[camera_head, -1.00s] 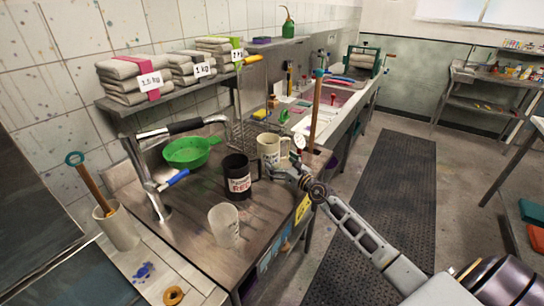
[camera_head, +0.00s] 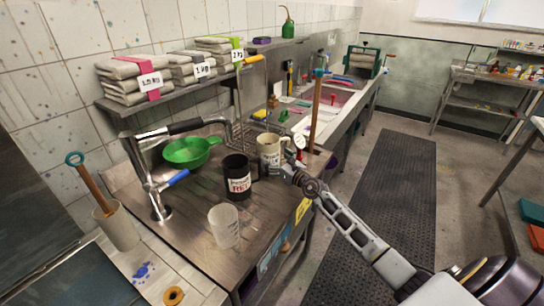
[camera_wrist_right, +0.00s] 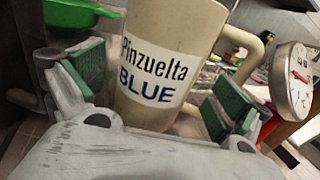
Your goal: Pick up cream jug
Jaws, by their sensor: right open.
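My right gripper (camera_head: 289,168) is at the jug's near right side. In the wrist view its green-padded fingers (camera_wrist_right: 157,92) are open, one on each side of the jug's body. Whether the pads touch it I cannot tell. My left gripper is not in view.
A black jug (camera_head: 237,180) labelled "RED" stands close to the left. A clear beaker (camera_head: 224,226) is nearer me and a green colander (camera_head: 187,152) lies further left. A round dial (camera_wrist_right: 295,80) is close beyond the right finger. A wooden-handled tool (camera_head: 315,110) rises behind.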

